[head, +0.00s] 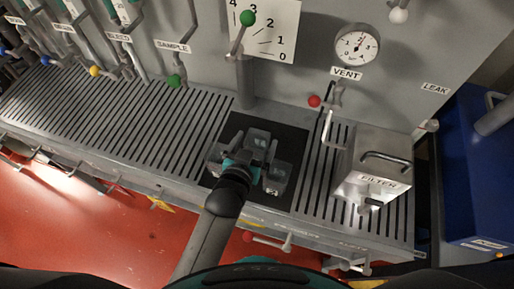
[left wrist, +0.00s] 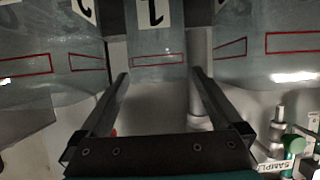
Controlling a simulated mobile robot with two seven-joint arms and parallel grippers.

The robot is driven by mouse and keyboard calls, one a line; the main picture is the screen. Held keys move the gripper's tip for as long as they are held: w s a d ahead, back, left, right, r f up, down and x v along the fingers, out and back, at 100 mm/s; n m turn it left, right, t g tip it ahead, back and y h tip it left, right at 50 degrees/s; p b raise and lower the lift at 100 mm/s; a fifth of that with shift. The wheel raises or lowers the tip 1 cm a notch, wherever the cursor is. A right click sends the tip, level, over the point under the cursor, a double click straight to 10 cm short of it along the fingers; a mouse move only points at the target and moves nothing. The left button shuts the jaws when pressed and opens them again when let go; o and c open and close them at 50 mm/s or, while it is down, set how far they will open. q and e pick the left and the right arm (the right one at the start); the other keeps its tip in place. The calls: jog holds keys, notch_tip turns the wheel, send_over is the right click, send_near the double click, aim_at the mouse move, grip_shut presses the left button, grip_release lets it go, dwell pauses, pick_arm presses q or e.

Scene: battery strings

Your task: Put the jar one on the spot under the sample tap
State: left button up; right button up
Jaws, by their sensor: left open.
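Jar one (left wrist: 158,50) is a clear jar with a white label reading 1 and a red-outlined band. It stands between the spread fingers of my open left gripper (left wrist: 158,74), with a gap at the fingers in the left wrist view. In the head view, jar one (head: 259,136) is among several jars on a black mat (head: 233,124), with my left gripper (head: 254,145) over it. The sample tap (head: 174,80) has a green knob below a SAMPLE sign (head: 173,46). No distinct spot shows on the slatted deck under it. My right gripper is not in view.
Other jars stand close on both sides, a left one (left wrist: 50,50) and a right one (left wrist: 265,45). A metal filter box (head: 375,160) stands right of the mat. The slatted deck (head: 130,120) left of the mat is clear. Levers line its front edge.

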pick_arm(q)
jog(key=b+x, duration=0.1)
jog(key=x, duration=0.4)
jog(key=shift+s, duration=0.1)
jog(key=c, duration=1.4)
jog(key=shift+c, duration=0.2)
jog(key=shift+r, duration=0.15)
notch_tip(320, 180, up, 14)
jog(key=p, duration=1.5)
notch_tip(320, 180, up, 6)
send_over(260, 133)
